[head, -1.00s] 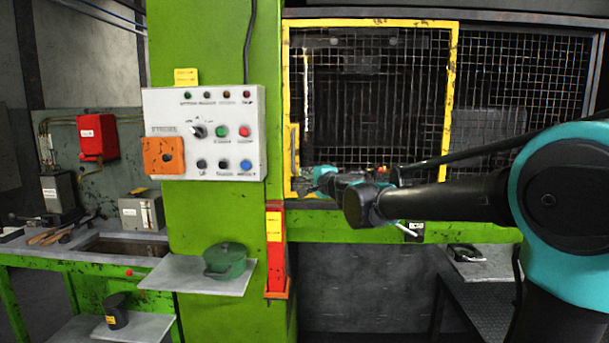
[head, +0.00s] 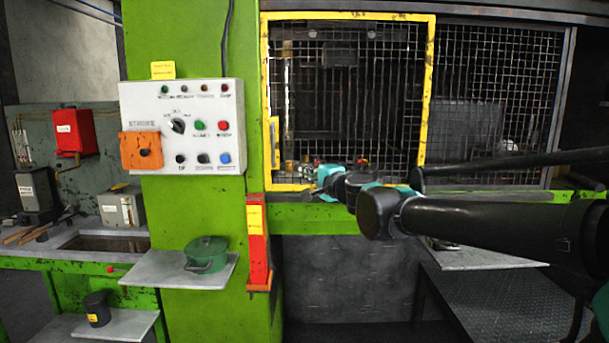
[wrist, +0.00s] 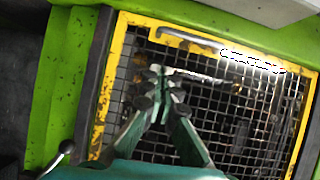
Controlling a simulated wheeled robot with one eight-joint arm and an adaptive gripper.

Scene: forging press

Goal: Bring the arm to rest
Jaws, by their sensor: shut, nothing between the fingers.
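My arm reaches in from the right in the head view, at about the height of the lower edge of the guard door. My gripper (head: 322,186) is at its far end, small and partly hidden by my own wrist links. In the wrist view my gripper (wrist: 160,72) has its fingertips together with nothing between them. Behind the fingers is the yellow-framed mesh guard door (head: 430,100), which also shows in the wrist view (wrist: 122,62). The door is in place across the press opening. I cannot tell the exact gap between fingertips and mesh.
A control panel (head: 190,100) with an orange cover (head: 141,151) is on the green column (head: 190,22). A green pot (head: 207,252) stands on a shelf (head: 165,272). A red and yellow holder (head: 258,240) is on the column. A dark cup (head: 97,308) stands lower left.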

